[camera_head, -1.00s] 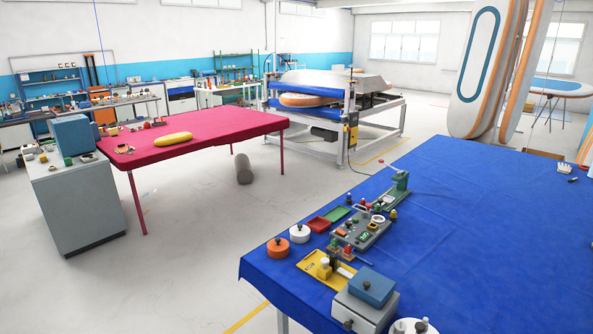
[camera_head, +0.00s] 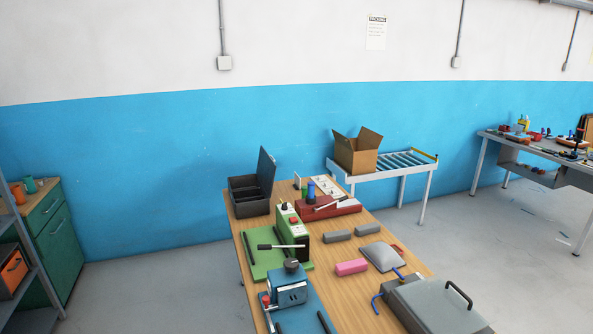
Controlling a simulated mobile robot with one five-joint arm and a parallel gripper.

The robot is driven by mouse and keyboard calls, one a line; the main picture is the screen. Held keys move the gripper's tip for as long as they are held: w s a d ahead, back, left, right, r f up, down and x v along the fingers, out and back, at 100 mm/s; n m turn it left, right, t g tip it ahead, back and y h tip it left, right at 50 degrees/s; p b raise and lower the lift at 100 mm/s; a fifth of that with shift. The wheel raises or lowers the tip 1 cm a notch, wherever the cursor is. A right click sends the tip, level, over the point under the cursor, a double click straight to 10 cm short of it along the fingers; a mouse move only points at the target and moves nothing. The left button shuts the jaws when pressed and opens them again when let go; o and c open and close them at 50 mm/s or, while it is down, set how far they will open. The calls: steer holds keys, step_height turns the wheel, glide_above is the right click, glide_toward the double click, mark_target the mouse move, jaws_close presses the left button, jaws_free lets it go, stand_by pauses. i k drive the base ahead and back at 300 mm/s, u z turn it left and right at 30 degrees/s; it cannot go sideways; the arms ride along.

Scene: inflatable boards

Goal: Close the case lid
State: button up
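A dark grey case (camera_head: 249,207) stands at the far left end of a wooden table. Its lid (camera_head: 266,174) stands open, about upright, on the right side of the case. Dividers show inside, and I cannot make out any contents. My gripper is not in view.
An open carton (camera_head: 357,151) sits on a roller stand behind.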

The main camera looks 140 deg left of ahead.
mark_target(266, 167)
steer(key=u, duration=2.75)
steer(key=i, duration=5.3)
steer(key=u, duration=3)
steer(key=i, duration=0.5)
